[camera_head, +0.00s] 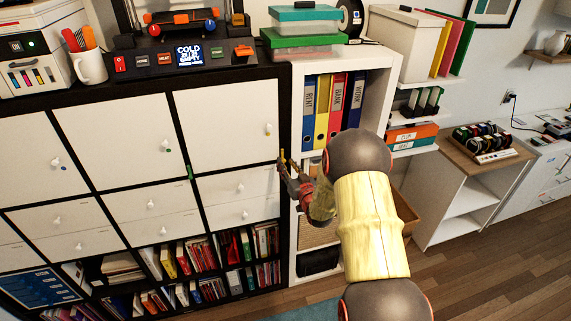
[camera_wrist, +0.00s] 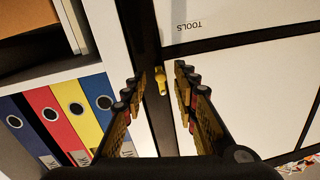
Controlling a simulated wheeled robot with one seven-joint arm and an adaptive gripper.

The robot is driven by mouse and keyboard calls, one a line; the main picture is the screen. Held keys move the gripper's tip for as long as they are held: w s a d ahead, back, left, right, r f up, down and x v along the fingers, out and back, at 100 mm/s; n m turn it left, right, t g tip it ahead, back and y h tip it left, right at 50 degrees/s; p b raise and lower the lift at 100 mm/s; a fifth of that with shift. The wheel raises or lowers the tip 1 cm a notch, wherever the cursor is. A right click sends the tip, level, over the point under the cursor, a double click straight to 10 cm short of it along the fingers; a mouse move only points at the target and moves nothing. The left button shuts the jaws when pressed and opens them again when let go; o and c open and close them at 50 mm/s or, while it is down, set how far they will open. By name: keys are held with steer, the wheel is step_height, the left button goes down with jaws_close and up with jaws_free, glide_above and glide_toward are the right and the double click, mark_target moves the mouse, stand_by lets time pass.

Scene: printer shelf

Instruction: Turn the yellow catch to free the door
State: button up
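The yellow catch (camera_wrist: 161,81) sits on the dark frame strip at the edge of a white door (camera_wrist: 245,85) in the wrist view. It stands nearly upright in that picture. My gripper (camera_wrist: 156,78) is open, with one finger on each side of the catch, and a gap shows on both sides. In the head view my gripper (camera_head: 286,163) is at the lower right corner of the white door (camera_head: 222,119), which looks shut. There I cannot clearly tell the catch from my fingertips.
A white shelf with upright binders (camera_head: 322,110) stands right beside the frame; the binders show at the left in the wrist view (camera_wrist: 70,105). A drawer front marked TOOLS (camera_wrist: 230,20) borders the door. A printer (camera_head: 190,30) and boxes (camera_head: 305,25) stand on top.

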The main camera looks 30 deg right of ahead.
steer(key=s+a, duration=0.2)
steer(key=s, duration=0.8)
steer(key=shift+s+r, duration=0.15)
steer(key=shift+s, duration=0.05)
steer(key=s+d+f+g, duration=0.1)
steer(key=s+f+g, duration=0.35)
steer(key=f, duration=0.75)
steer(key=s+a+f+g, duration=0.2)
steer(key=s+g, duration=0.5)
steer(key=s, duration=0.2)
steer(key=s+a+r+n+y+b, duration=0.1)
steer(key=s+a+r+b, duration=0.2)
steer(key=s+a+r, duration=0.5)
steer(key=s+a+r+n+y+b, duration=0.2)
steer(key=s+a+r, duration=0.7)
steer(key=a+r, duration=0.7)
steer(key=shift+s+a+n+b, duration=0.3)
steer(key=shift+a+b, duration=0.15)
steer(key=shift+a, duration=0.1)
